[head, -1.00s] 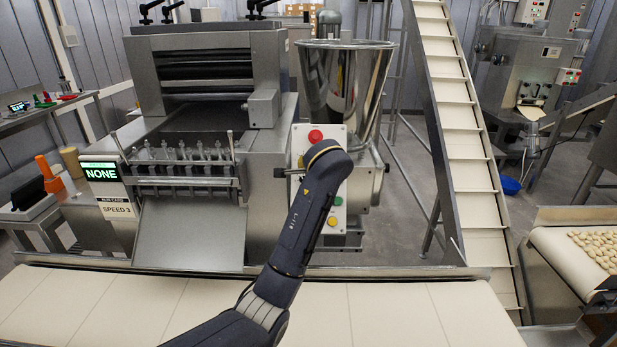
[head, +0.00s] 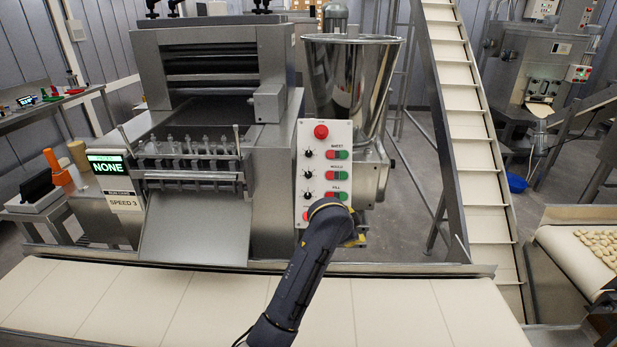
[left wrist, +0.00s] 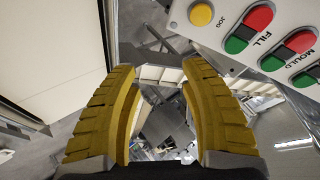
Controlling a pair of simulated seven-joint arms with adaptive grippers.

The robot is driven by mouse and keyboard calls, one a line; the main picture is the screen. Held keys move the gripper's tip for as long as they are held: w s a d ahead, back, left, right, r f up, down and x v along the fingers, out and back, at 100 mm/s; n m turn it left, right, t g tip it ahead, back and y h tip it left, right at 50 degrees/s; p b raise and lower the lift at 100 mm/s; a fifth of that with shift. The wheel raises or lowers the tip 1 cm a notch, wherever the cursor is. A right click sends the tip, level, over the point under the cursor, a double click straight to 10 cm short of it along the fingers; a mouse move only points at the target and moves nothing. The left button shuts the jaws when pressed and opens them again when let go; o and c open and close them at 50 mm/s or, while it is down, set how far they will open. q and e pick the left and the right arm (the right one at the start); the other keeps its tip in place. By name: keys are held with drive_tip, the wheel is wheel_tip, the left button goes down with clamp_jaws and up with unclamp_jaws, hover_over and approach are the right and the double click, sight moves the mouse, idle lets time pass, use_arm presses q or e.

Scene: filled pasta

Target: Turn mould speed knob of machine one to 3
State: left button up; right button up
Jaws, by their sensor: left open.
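The white control panel (head: 325,140) of the machine has three black knobs in a column. The mould knob (head: 308,174) is the middle one, beside a red and green button pair marked mould. Its pointer setting is too small to read. In the left wrist view the panel (left wrist: 222,32) fills the top right with its fill and mould buttons, but no knob shows. My left gripper (left wrist: 163,95) is open and empty, with yellow fingers apart. In the head view my wrist covers the panel's lower edge and mostly hides this gripper. My right gripper is not in view.
A display (head: 107,166) reads NONE above a card (head: 124,201) with SPEED 3. A steel hopper (head: 350,80) stands behind the panel. A conveyor (head: 200,305) runs along the front. An inclined conveyor (head: 465,130) rises at the right.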

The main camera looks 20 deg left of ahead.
use_arm(q)
drive_tip(key=s+d+r+n+t+h, duration=0.1)
drive_tip(key=s+d+r+n+h, duration=0.1)
drive_tip(key=d+r+h, duration=0.3)
drive_tip(key=s+d+n+h, duration=0.1)
drive_tip(key=s+d+h, duration=0.15)
drive_tip(key=d, duration=0.45)
drive_tip(key=s+a+r+n+t+h, duration=0.25)
drive_tip(key=r+n+t, duration=0.25)
drive_tip(key=r+n, duration=0.35)
drive_tip(key=s+a+r+n+t+h, duration=0.1)
drive_tip(key=a+r+n+t, duration=0.2)
drive_tip(key=r+n+t, duration=0.55)
drive_tip(key=w+a+f+n+t+y, duration=0.1)
drive_tip(key=a+f+n+y, duration=0.1)
drive_tip(key=a+n+y, duration=0.85)
drive_tip(key=n+g+y, duration=0.8)
drive_tip(key=n+y, duration=0.1)
drive_tip(key=n, duration=1.5)
approach(308, 175)
drive_tip(key=shift+m, duration=0.25)
drive_tip(key=x, duration=0.9)
drive_tip(key=shift+w, duration=0.2)
